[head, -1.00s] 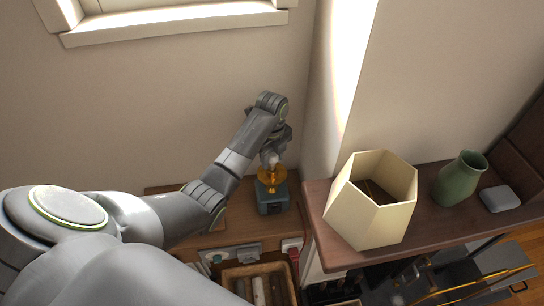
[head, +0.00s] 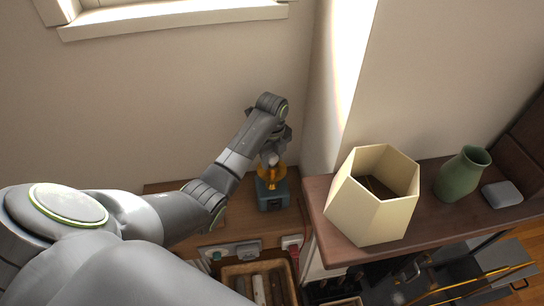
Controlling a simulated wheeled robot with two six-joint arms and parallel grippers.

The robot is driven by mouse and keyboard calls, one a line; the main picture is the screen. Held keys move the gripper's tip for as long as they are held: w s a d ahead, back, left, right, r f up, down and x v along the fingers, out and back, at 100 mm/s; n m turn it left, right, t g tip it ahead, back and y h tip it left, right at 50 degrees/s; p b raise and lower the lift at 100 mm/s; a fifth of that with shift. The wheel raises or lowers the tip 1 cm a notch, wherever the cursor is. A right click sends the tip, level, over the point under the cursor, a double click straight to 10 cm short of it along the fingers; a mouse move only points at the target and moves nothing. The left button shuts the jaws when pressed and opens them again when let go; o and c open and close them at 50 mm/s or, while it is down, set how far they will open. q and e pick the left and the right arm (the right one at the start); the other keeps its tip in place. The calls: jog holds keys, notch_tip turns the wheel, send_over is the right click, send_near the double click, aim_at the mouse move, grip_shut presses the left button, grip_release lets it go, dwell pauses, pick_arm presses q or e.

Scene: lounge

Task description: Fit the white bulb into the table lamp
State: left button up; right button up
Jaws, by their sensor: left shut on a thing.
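The table lamp (head: 272,196) has a blue-grey block base and an amber-gold upper part. It stands on the wooden surface near the back wall, without a shade. My left gripper (head: 272,153) is over the lamp, pointing down. It is shut on the white bulb (head: 271,160), a small pale shape just above the amber part. The fingers partly hide the bulb, and I cannot tell whether it touches the socket. My right gripper is out of view.
A cream hexagonal lampshade (head: 350,212), a green vase (head: 460,178) and a grey rounded box (head: 502,195) stand on the wooden shelf (head: 425,190) at right. A tray (head: 232,272) of cylinders and a power strip (head: 232,250) are in front of the lamp. A wall corner rises right of the lamp.

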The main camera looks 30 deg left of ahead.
pick_arm(q)
jog(key=shift+f, duration=0.15)
jog(key=o, duration=1.1)
jog(key=shift+r+p, duration=0.7)
jog(key=shift+r, duration=2.35)
jog(key=shift+f, duration=0.1)
